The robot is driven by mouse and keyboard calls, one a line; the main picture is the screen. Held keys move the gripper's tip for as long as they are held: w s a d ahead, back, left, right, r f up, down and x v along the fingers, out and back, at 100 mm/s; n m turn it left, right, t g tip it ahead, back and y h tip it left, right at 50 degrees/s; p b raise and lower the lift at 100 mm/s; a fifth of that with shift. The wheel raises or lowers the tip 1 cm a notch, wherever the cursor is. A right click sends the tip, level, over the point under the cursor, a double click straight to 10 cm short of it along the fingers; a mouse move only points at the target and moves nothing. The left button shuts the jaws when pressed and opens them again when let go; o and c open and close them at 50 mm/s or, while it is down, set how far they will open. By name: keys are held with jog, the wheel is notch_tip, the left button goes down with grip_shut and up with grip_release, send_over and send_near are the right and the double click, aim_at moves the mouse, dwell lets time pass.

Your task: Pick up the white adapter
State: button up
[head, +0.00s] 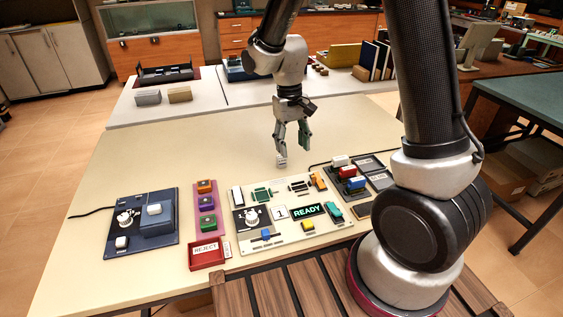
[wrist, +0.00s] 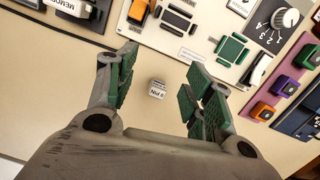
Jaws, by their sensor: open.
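A small white block (head: 281,162) with dark lettering, which looks like the white adapter, sits on the cream tabletop behind the light panel. It also shows in the wrist view (wrist: 157,90), where it lies between the spread fingers, nearer the left one. My gripper (head: 292,149) is open and empty, pointing down over the table close to the block. In the wrist view my gripper (wrist: 163,64) has a clear gap on both sides of the block, and neither finger appears to touch it. Its exact height above the block cannot be told.
A light panel (head: 266,243) with a READY display and coloured parts stands in front. A purple strip (head: 195,218), a red REJECT tray (head: 207,256) and a blue unit (head: 118,208) are left. A dark rack with coloured blocks (head: 350,183) is right. Bare tabletop (head: 190,140) surrounds the block.

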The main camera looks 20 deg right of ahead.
jog(key=m+t, duration=0.1)
send_over(282, 157)
jog(key=shift+w+d, duration=0.1)
jog(key=shift+d, duration=0.05)
notch_tip(282, 157, down, 8)
jog(key=shift+r, duration=0.2)
grip_shut()
